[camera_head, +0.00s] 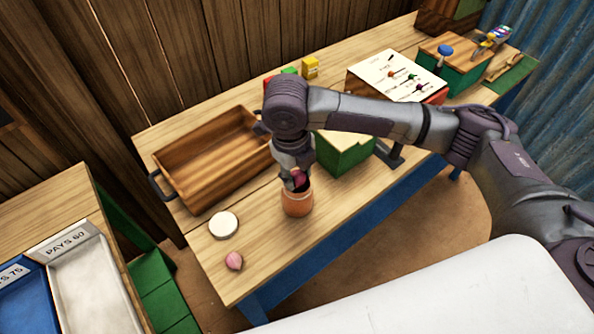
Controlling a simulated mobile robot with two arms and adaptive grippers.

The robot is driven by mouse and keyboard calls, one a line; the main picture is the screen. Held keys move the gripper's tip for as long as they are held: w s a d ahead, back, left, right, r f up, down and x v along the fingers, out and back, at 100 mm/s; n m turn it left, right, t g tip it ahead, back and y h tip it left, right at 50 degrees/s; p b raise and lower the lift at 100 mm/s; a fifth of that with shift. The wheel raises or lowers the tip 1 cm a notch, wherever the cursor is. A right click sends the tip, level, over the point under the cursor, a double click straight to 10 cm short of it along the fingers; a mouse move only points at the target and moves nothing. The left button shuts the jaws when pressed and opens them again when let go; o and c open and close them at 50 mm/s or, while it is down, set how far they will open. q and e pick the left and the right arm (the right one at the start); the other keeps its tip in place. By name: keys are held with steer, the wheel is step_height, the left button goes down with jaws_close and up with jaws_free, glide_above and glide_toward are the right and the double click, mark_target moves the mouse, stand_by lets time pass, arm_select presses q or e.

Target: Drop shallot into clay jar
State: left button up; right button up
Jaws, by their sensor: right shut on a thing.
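The orange-brown clay jar (297,204) stands upright on the wooden table, near its front edge. My right gripper (297,184) points down right over the jar's mouth. It is shut on a dark pink-purple shallot (300,178), which shows at the jar's opening. The fingers hide part of the shallot, and I cannot tell how far it reaches inside the rim. A second, paler pink bulb (234,261) lies on the table at the front left. My left gripper does not show.
A wooden tray (184,206) with dark handles lies behind the jar. A white round lid or disc (223,225) lies left of the jar. A green box (345,153) and a picture board (388,77) stand to the right. Trays marked with prices (84,281) are at the lower left.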

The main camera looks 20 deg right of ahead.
steer(key=o, duration=0.9)
steer(key=shift+o, duration=0.2)
step_height(320, 180, up, 12)
steer(key=a, duration=0.1)
steer(key=shift+s, duration=0.25)
steer(key=shift+f, duration=0.1)
